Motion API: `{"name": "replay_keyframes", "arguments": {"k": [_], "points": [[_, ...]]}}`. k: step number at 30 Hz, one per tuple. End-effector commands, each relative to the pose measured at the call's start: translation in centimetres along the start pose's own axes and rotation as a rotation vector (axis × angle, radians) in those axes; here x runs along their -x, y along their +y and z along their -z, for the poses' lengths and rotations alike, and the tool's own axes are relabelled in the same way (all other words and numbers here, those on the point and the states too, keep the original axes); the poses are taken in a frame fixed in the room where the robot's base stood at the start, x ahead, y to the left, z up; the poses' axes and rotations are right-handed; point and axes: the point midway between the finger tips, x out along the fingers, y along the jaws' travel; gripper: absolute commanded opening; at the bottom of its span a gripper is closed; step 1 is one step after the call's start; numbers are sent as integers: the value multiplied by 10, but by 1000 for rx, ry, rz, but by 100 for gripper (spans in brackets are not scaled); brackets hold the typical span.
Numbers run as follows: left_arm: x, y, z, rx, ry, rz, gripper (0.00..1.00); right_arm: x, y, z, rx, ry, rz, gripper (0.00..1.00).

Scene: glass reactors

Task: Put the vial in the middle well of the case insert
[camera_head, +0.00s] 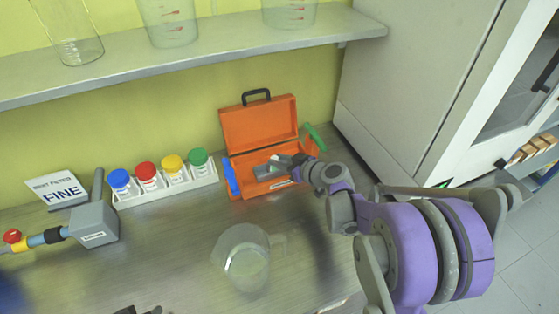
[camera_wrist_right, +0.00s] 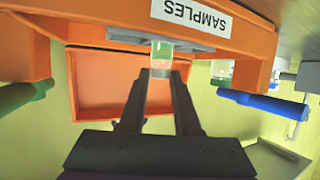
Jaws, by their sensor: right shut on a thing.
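The orange case (camera_head: 258,125) stands open at the back of the bench, its lid up against the wall. Its grey insert (camera_head: 261,169) is partly covered by my right gripper (camera_head: 284,160), which reaches in from the right. In the right wrist view, my right gripper (camera_wrist_right: 160,74) is shut on a small vial (camera_wrist_right: 162,54) with greenish contents. The vial is at the grey insert (camera_wrist_right: 140,36); I cannot tell how far it sits in a well. A dark part at the lower edge of the head view may be my left gripper (camera_head: 138,310).
A white rack (camera_head: 166,190) with blue, red, yellow and green capped jars is left of the case. A glass beaker (camera_head: 245,262) stands in front. The wrist view shows another clear vessel (camera_wrist_right: 220,68) beside the case. A shelf (camera_head: 190,62) hangs above.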

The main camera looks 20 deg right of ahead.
Motion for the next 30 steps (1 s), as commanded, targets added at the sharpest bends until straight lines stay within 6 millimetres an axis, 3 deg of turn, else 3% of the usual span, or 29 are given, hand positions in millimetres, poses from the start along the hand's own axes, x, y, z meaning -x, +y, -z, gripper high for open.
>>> {"name": "replay_keyframes", "arguments": {"k": [6, 7, 12, 23, 30], "points": [[-2, 0, -2, 0, -2, 0, 50, -1, 0, -3, 0, 0, 0, 0], [-2, 0, -2, 0, -2, 0, 50, -1, 0, -3, 0, 0, 0, 33], [-1, 0, -2, 0, -1, 0, 50, -1, 0, -2, 0, 0, 0, 62], [2, 0, 2, 0, 2, 0, 50, 2, 0, 3, 0, 1, 0, 62], [0, 0, 1, 0, 1, 0, 50, 44, 1, 1, -1, 0, -5, 62]]}}
